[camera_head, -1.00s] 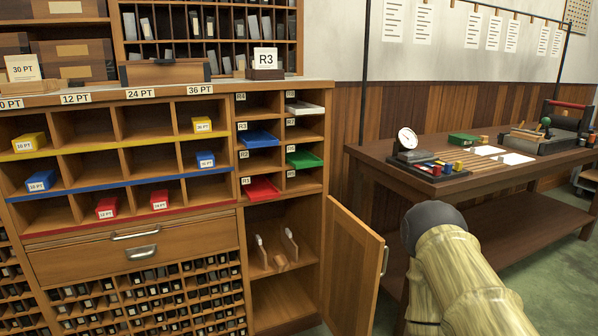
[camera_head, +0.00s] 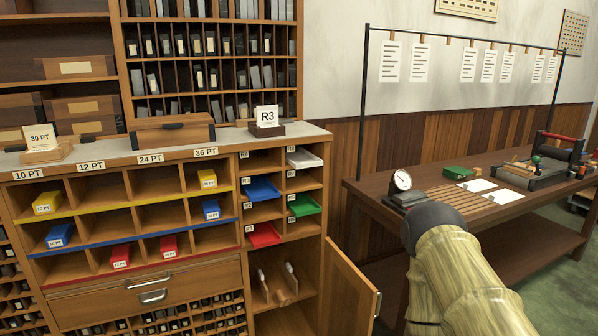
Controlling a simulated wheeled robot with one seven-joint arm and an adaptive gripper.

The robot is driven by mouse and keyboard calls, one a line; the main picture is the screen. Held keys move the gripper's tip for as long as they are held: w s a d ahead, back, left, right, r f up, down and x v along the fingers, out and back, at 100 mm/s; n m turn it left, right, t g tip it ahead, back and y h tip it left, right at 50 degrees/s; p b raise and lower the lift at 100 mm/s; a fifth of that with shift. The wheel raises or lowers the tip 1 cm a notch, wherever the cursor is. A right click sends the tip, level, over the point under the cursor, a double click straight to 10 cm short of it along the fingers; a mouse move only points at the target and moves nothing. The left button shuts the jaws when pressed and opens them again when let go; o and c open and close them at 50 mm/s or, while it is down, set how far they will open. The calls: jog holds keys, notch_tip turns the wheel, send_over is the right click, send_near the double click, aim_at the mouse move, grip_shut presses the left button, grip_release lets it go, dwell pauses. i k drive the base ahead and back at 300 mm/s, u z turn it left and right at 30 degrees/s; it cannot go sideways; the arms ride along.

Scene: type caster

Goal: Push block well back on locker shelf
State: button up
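The locker is the open cabinet at lower middle, with its wooden door (camera_head: 348,292) swung out to the right. On its shelf, two upright pieces with pale tops, a left one (camera_head: 264,286) and a right one (camera_head: 291,277), stand apart. A small wooden block (camera_head: 281,297) appears to lie between them near the front, small and hard to make out. My arm enters from the lower right and ends in a dark rounded joint in front of the workbench. My gripper's fingers do not show.
Left of the locker are cubbies with coloured boxes. Above it are trays, including a red one (camera_head: 264,235) and a green one (camera_head: 304,204). The workbench (camera_head: 420,207) stands at right with a dial gauge (camera_head: 402,181). The open door's edge stands between locker and arm.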

aim_at(282, 297)
jog(key=z, duration=2)
jog(key=i, duration=2.7)
jog(key=u, duration=3.3)
